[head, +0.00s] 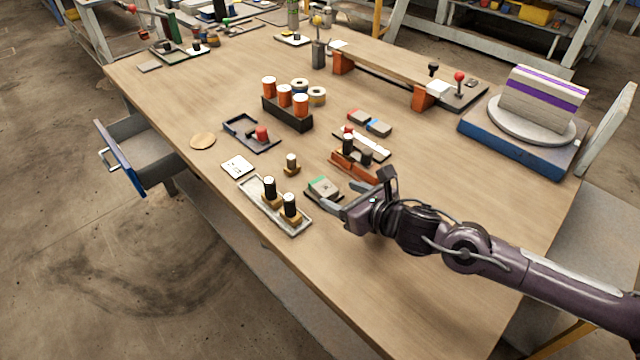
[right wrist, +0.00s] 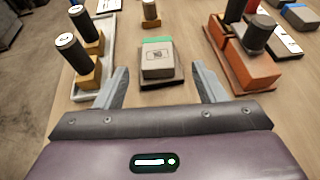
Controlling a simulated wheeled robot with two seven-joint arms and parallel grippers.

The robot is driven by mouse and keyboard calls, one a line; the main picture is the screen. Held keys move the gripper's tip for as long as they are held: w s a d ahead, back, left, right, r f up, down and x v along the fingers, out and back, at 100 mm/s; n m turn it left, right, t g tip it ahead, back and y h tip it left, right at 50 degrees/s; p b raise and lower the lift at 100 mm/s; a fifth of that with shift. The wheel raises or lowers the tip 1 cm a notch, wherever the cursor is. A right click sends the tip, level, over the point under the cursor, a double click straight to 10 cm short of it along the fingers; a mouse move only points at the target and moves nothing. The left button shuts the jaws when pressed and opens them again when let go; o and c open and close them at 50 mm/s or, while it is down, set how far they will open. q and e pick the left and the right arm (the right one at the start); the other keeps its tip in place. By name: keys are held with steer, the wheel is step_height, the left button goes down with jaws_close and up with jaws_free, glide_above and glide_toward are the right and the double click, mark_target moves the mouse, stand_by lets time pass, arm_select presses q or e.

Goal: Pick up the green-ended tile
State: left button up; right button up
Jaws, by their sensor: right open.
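The green-ended tile (head: 322,187) is a small grey block with a green far end, lying on a dark base on the wooden table. In the right wrist view the tile (right wrist: 158,62) sits ahead, between and beyond the fingertips, with a printed mark on top. My right gripper (head: 347,197) is just to the right of the tile in the head view. In the right wrist view my right gripper (right wrist: 160,82) is open and empty, one finger on each side of the tile's line. My left gripper is not in view.
A pale tray (head: 300,226) with black-capped cylinders on wooden blocks stands left of the tile. An orange-brown holder (right wrist: 250,72) with dark cylinders stands close on the right. A small wooden block with a dark-topped peg (head: 291,165) stands behind. The front table edge is near.

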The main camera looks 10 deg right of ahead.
mark_target(326, 188)
steer(key=shift+w+a, duration=0.1)
steer(key=shift+w, duration=0.1)
steer(key=p+x, duration=0.1)
steer(key=x, duration=0.3)
steer(key=shift+w+a, duration=0.15)
steer(key=shift+a, duration=0.15)
steer(key=shift+w+f, duration=0.2)
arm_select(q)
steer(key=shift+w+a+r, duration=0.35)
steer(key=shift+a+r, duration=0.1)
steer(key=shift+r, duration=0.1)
arm_select(e)
steer(key=shift+c, duration=0.3)
steer(key=c, duration=1)
steer(key=shift+c, duration=0.2)
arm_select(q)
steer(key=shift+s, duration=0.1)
arm_select(e)
steer(key=shift+r, duration=0.2)
